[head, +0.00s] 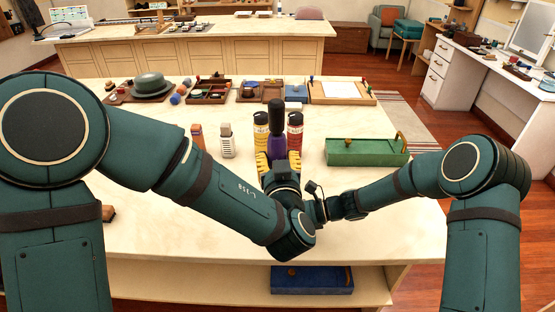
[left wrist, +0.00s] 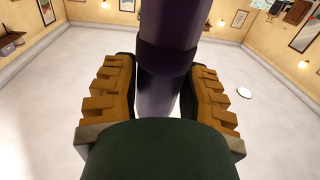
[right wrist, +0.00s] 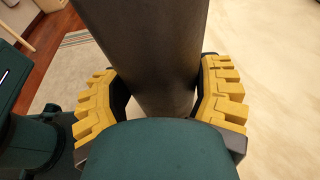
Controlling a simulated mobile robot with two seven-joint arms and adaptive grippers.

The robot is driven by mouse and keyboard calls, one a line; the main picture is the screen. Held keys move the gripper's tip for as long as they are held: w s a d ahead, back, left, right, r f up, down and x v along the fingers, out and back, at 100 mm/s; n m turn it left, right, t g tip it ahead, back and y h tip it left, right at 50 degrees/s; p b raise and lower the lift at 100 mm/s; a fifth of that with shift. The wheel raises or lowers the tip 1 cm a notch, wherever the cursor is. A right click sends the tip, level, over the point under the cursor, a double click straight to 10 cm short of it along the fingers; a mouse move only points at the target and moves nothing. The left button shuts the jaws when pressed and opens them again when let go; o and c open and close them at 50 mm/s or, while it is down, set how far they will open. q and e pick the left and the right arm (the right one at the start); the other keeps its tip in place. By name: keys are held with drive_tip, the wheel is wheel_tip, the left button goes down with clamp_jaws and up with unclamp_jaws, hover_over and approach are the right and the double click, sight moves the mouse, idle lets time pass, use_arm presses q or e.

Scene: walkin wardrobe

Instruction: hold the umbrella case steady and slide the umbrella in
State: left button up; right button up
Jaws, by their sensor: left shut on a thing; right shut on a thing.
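The purple umbrella (head: 278,147) stands upright with its dark handle (head: 276,116) on top, near the middle of the head view. My left gripper (head: 278,163) is shut on it; its purple cloth (left wrist: 168,92) shows between the yellow fingers (left wrist: 166,98) in the left wrist view. My right gripper (right wrist: 161,100) is shut on a dark grey tube, the umbrella case (right wrist: 150,50), in the right wrist view. In the head view my left wrist hides the right gripper and the case. I cannot tell whether the umbrella's lower end is inside the case.
A yellow can (head: 261,132) and a red can (head: 295,132) stand just behind the umbrella. A white bottle (head: 228,142) and an orange block (head: 197,135) stand left. A green box (head: 368,154) lies right. Trays and a hat (head: 152,87) line the back.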

use_arm(q)
drive_tip(key=shift+d+f, duration=0.1)
drive_tip(key=shift+f, duration=5.3)
drive_tip(key=o, duration=1.2)
drive_tip(key=shift+o, duration=0.2)
drive_tip(key=shift+s, duration=0.15)
drive_tip(key=s, duration=0.7)
drive_tip(key=shift+s+d, duration=0.15)
drive_tip(key=shift+d, duration=0.3)
use_arm(e)
drive_tip(key=o, duration=1.2)
